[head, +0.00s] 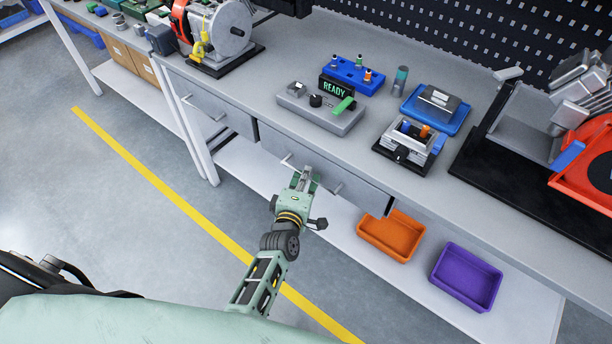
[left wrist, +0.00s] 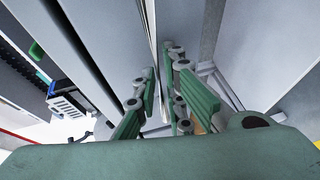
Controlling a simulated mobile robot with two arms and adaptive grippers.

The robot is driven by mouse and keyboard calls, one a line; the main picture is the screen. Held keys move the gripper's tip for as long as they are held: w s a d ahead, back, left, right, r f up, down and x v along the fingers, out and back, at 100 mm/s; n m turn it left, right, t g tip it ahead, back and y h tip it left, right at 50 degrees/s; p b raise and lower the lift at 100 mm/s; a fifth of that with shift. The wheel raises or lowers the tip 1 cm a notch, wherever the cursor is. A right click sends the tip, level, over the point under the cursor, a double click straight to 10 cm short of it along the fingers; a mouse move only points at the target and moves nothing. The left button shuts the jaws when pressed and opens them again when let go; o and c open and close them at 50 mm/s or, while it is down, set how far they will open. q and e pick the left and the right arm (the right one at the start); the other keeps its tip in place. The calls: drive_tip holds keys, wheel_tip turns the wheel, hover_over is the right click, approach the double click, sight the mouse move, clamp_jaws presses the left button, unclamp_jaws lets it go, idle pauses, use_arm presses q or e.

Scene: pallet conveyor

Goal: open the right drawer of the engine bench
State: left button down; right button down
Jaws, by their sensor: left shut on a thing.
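The engine bench (head: 260,75) has two grey drawers under its top. The right drawer (head: 355,190) looks flush or nearly flush with the bench front; I cannot make out a clear gap. Its bar handle (head: 286,159) runs along the front, with its middle hidden by my left gripper (head: 304,177). The left gripper is shut on that handle. In the left wrist view, the green fingers of the left gripper (left wrist: 168,92) stand close together beside the pale drawer front, and the handle between them is mostly hidden. My right gripper is not in view.
The left drawer (head: 205,105) looks shut. An orange bin (head: 391,250) and a purple bin (head: 467,293) stand on the lower shelf. A READY device (head: 322,115) and other equipment sit on the bench top. The floor in front, with a yellow line (head: 165,190), is clear.

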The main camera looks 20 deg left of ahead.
use_arm(q)
drive_tip(key=shift+s, duration=0.1)
drive_tip(key=s+a+p, duration=0.2)
drive_tip(key=s+a, duration=0.3)
drive_tip(key=s, duration=0.8)
drive_tip(key=s+a+p, duration=0.2)
drive_tip(key=s+a, duration=0.3)
drive_tip(key=s, duration=0.9)
drive_tip(key=c, duration=1.8)
unclamp_jaws()
drive_tip(key=shift+d, duration=0.1)
